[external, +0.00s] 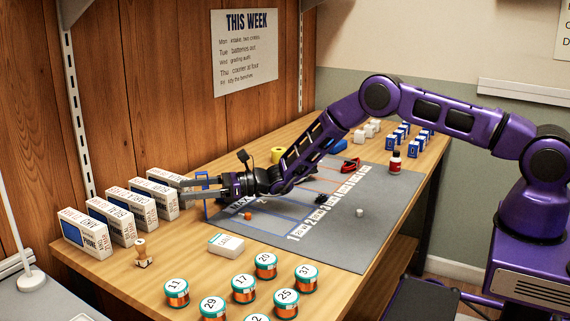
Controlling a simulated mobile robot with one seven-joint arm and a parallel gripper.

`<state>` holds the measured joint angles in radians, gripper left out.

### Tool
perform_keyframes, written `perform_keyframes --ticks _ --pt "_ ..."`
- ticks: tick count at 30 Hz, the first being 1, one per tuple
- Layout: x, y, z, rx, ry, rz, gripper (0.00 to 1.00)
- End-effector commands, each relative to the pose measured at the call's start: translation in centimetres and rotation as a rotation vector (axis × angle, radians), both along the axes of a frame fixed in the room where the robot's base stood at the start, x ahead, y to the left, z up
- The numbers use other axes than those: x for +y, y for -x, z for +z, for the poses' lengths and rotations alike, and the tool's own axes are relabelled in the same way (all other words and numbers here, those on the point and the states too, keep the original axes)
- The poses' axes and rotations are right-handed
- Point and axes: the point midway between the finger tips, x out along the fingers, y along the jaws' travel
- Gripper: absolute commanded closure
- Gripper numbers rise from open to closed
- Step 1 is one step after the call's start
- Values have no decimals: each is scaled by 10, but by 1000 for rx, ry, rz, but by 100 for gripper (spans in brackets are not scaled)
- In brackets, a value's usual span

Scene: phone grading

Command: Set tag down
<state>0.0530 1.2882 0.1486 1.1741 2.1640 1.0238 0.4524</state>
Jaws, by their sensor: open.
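My gripper (186,188) is open and reaches left over the left end of the grey mat (345,245). Its fingertips point at the row of phone boxes (84,234), close to the boxes at the far end of the row. I see nothing between the fingers. No thing in view can be clearly made out as the tag. A small orange piece (247,214) lies on the mat just below the gripper, apart from it. A small white piece (360,212) lies farther right on the mat. My arm hides part of the mat and its printed rows.
Several numbered tins (177,292) stand at the front, near a white labelled box (226,244) and a wooden stamp (143,254). A red bottle (394,162) stands at the mat's right edge. Blue and white blocks (393,146) stand behind. The mat's front right is clear.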

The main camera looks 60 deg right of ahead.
Motion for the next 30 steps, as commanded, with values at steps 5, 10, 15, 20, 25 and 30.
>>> perform_keyframes --ticks 5,10,15,20,25,30 --pt "-27 24 2 2 -1 -5 22" --pt "-55 51 2 2 -1 -5 22" --pt "-75 72 1 1 -1 -4 22" --pt "-84 83 1 1 -1 -2 22" --pt "-85 85 1 0 0 -1 22" --pt "-85 85 1 0 0 -1 22"
